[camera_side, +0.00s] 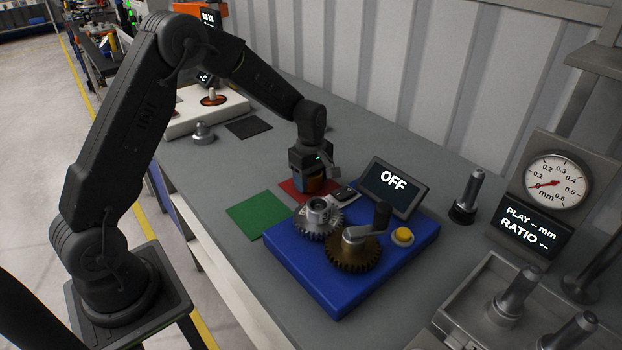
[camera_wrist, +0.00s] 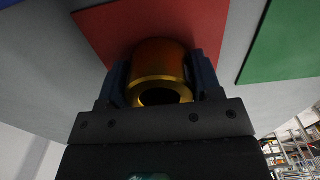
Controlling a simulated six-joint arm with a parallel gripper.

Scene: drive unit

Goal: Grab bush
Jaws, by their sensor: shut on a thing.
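A brass-coloured hollow bush (camera_wrist: 162,62) sits between the two fingers of my gripper (camera_wrist: 160,85) in the wrist view, with a finger against each side. The bush is over the red square mat (camera_wrist: 200,25); I cannot tell whether it rests on it or is just above it. In the side view my gripper (camera_side: 312,184) points down at the red mat (camera_side: 290,190), and the bush is mostly hidden by the fingers.
A green mat (camera_side: 258,213) lies beside the red one. A blue base (camera_side: 340,290) carries a steel gear (camera_side: 318,216), a bronze gear (camera_side: 354,254) with a crank, and a yellow button (camera_side: 402,236). A dark post (camera_side: 466,195) stands at right.

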